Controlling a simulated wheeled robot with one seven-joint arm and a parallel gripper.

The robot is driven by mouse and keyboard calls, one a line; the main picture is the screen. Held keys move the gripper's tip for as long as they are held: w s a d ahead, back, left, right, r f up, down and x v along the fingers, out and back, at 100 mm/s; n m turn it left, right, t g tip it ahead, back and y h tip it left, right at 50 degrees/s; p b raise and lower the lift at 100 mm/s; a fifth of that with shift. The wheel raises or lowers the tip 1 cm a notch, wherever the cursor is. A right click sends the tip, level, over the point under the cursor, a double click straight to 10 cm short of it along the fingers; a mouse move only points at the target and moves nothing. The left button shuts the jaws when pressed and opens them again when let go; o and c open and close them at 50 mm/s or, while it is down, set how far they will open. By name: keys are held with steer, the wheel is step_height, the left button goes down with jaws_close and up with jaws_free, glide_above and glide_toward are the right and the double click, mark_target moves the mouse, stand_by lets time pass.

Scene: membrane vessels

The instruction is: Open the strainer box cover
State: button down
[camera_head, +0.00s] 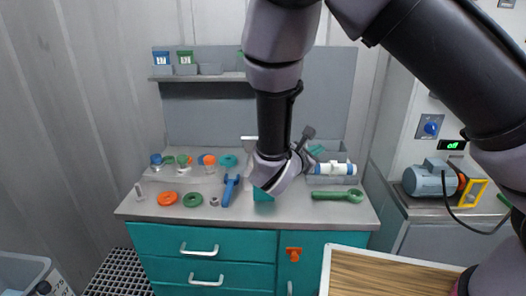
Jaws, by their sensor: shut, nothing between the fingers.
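My arm comes in from the upper right and hangs down over the middle of the workbench. Its pale wrist (276,172) is low over the worktop. A dark grey piece (307,133) sticks out beyond the wrist and looks like part of my gripper; the fingertips are not clearly seen. I cannot pick out the strainer box or its cover for certain. A small teal block (262,195) shows just below the wrist, partly covered by it. A grey bin (331,180) stands to the right of the wrist, with a white and blue cylinder (335,168) on it.
The workbench (290,212) holds an orange ring (167,199), a green ring (193,200), a blue wrench (230,190) and a green wrench (338,196). A shelf (203,77) hangs behind. A wooden-topped surface (390,275) is in front at right; a motor (430,180) stands farther right.

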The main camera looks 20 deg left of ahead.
steer(key=s+a+f+n+t+y, duration=0.2)
steer(key=s+a+f+n+y, duration=0.25)
steer(key=a+n, duration=0.2)
steer(key=s+a+f+n+t+y, duration=0.1)
steer(key=s+a+f+n+y, duration=0.3)
steer(key=a, duration=0.4)
steer(key=shift+n+y, duration=0.45)
steer(key=shift+y, duration=0.1)
steer(key=x, duration=0.9)
steer(key=shift+w+r, duration=0.35)
steer(key=w+r, duration=0.1)
steer(key=w+a+r, duration=0.1)
steer(key=w, duration=0.1)
steer(key=shift+r, duration=0.4)
steer(key=shift+r, duration=0.1)
